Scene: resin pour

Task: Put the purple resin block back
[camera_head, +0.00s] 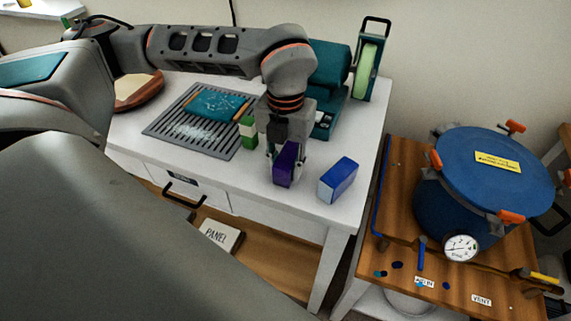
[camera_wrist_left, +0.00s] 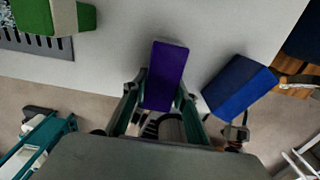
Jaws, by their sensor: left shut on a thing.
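The purple resin block (camera_head: 286,165) is at the front right part of the white table. My left gripper (camera_head: 284,158) points down over it and is shut on it. In the left wrist view the purple block (camera_wrist_left: 166,75) sits between the two fingers of the gripper (camera_wrist_left: 160,108). I cannot tell whether the block touches the table. A blue block (camera_head: 338,180) stands just to its right, apart from it, and also shows in the left wrist view (camera_wrist_left: 239,87). A green and white block (camera_head: 248,132) stands to the left. My right gripper does not show.
A slotted grey grate (camera_head: 165,127) with a teal piece (camera_head: 217,104) lies left on the white table (camera_head: 318,208). A teal machine (camera_head: 330,70) and a green-roll holder (camera_head: 367,70) stand behind. A blue pressure pot (camera_head: 470,185) stands on the wooden bench at right.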

